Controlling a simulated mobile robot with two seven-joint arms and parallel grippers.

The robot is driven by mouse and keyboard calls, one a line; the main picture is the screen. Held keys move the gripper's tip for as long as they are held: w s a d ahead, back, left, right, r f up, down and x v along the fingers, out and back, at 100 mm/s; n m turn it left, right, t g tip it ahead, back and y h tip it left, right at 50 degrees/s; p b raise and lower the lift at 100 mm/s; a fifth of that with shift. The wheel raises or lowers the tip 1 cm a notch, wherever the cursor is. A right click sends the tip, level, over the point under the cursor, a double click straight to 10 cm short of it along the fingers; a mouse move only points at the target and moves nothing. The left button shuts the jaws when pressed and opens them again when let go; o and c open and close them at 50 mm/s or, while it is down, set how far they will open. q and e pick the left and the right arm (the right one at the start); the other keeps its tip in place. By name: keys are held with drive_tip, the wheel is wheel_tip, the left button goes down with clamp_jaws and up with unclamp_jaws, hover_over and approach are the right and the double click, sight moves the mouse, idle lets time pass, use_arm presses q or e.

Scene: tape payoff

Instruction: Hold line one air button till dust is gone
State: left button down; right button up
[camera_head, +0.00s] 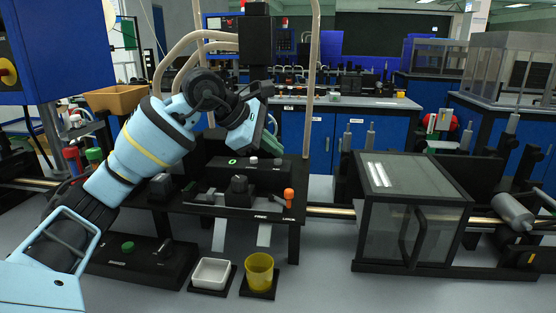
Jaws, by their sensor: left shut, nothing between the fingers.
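My left arm comes in from the left, bends at the top and points down to the right. My left gripper (268,145) is shut and empty, above and behind the right part of a black control panel (215,168). The panel carries a lit green ring button (232,161) and pale knobs or buttons (253,161) to its right. Their labels are too small to read, so I cannot tell which is the line one air button. No dust can be made out. Another green button (128,246) sits on a low black box at the front left. My right gripper is not in view.
A white tray (211,274) and a yellow cup (259,272) stand at the front on black pads. An orange-topped knob (289,195) rises at the panel bench's right. A glazed black enclosure (415,200) stands to the right. Hoses hang behind my arm.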

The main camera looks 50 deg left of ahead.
use_arm(q)
drive_tip(key=shift+f+b, duration=0.3)
drive_tip(key=shift+f, duration=0.2)
idle(0.3)
idle(0.5)
idle(0.9)
idle(0.7)
drive_tip(key=shift+r, duration=0.1)
drive_tip(key=shift+r+p, duration=0.85)
drive_tip(key=shift+p, duration=0.25)
